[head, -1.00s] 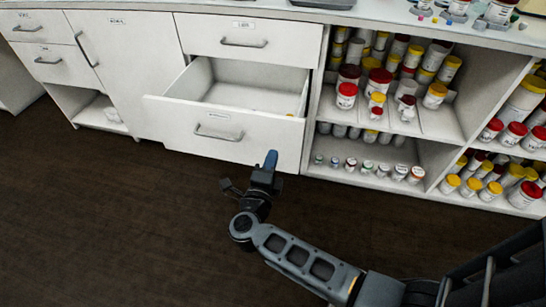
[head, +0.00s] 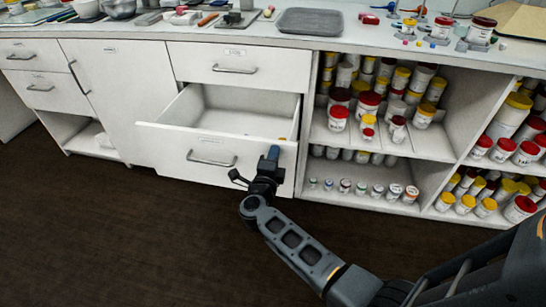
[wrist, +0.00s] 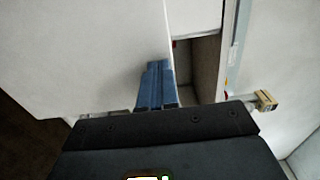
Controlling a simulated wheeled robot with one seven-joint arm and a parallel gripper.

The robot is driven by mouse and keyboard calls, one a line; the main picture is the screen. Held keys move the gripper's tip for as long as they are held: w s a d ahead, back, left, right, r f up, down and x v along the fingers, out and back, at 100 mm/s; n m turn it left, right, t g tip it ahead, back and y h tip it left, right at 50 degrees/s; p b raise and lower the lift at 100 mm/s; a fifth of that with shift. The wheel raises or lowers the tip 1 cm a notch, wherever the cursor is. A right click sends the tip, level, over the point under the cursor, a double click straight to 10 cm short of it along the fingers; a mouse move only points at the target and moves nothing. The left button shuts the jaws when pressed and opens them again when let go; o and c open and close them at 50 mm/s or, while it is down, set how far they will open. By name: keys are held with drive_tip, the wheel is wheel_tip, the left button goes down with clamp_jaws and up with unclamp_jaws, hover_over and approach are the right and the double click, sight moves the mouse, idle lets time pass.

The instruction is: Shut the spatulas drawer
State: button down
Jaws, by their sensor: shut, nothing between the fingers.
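The open drawer (head: 170,150) is the lower one under a shut top drawer, pulled out from the white cabinet. It has a metal bar handle (head: 211,160) and a label too small to read. Its inside looks mostly empty, with a small yellowish thing at the right end. My gripper (head: 273,153) is shut and empty, its blue fingers at the right end of the drawer front. In the wrist view the blue fingers (wrist: 157,85) lie against or very close to the white drawer front (wrist: 90,50); I cannot tell whether they touch.
Open shelves (head: 385,140) with several lidded jars stand right of the drawer. A shut top drawer (head: 236,62) is above it. The counter holds a grey tray (head: 309,21) and small items. The dark floor (head: 100,230) in front is clear.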

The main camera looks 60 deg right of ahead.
drive_tip(key=b+x, duration=1.5)
drive_tip(key=x, duration=1.6)
drive_tip(key=shift+r, duration=0.15)
drive_tip(key=shift+s, duration=0.1)
